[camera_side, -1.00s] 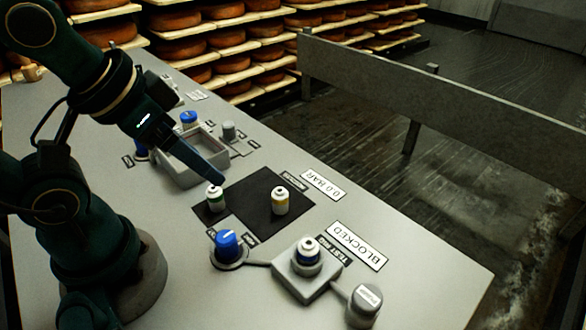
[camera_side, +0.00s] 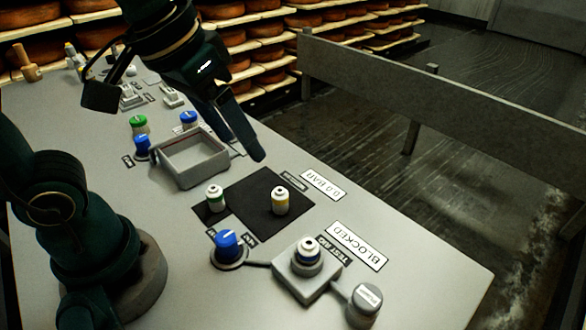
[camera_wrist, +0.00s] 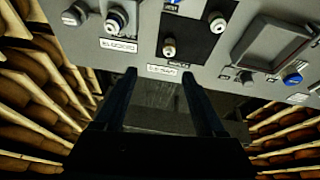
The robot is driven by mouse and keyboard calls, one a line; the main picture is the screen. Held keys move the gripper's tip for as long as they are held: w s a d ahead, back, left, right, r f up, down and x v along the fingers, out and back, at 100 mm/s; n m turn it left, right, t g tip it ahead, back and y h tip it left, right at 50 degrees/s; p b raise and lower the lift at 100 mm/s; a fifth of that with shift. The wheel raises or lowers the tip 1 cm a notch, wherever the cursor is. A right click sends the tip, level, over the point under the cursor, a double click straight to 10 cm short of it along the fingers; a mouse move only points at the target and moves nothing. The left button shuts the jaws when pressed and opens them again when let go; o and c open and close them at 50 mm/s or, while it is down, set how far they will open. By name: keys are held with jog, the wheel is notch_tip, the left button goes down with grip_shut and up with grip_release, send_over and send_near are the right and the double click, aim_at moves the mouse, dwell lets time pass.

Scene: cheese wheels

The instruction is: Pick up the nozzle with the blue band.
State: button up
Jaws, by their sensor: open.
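The nozzle with the blue band (camera_side: 308,248) stands upright in a grey square block at the front of the panel in the side view. In the wrist view its white top (camera_wrist: 117,17) is at the upper left, and its band is hard to make out. A yellow-banded nozzle (camera_side: 280,200) and a green-banded nozzle (camera_side: 215,197) stand on black pads nearby. My gripper (camera_side: 258,155) is above the panel, beyond the yellow-banded nozzle and apart from all the nozzles. In the wrist view its fingers are spread with nothing between them (camera_wrist: 157,74).
A "BLOCKED" label (camera_side: 357,245) lies beside the block, and a grey capped post (camera_side: 365,302) stands to its right. A blue knob (camera_side: 228,245) is to its left. An empty grey tray (camera_side: 192,160) sits farther back. The panel's right front corner is clear.

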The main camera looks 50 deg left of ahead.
jog(key=w+d+f+m+g, duration=0.1)
jog(key=w+d+f+g, duration=0.25)
jog(key=d, duration=0.35)
jog(key=m, duration=0.2)
send_over(308, 243)
jog(key=shift+g+y, duration=0.3)
jog(key=shift+g, duration=0.15)
notch_tip(308, 243, down, 5)
jog(key=shift+w+r, duration=0.1)
jog(key=shift+w, duration=0.05)
jog(key=shift+f, duration=2.6)
grip_shut()
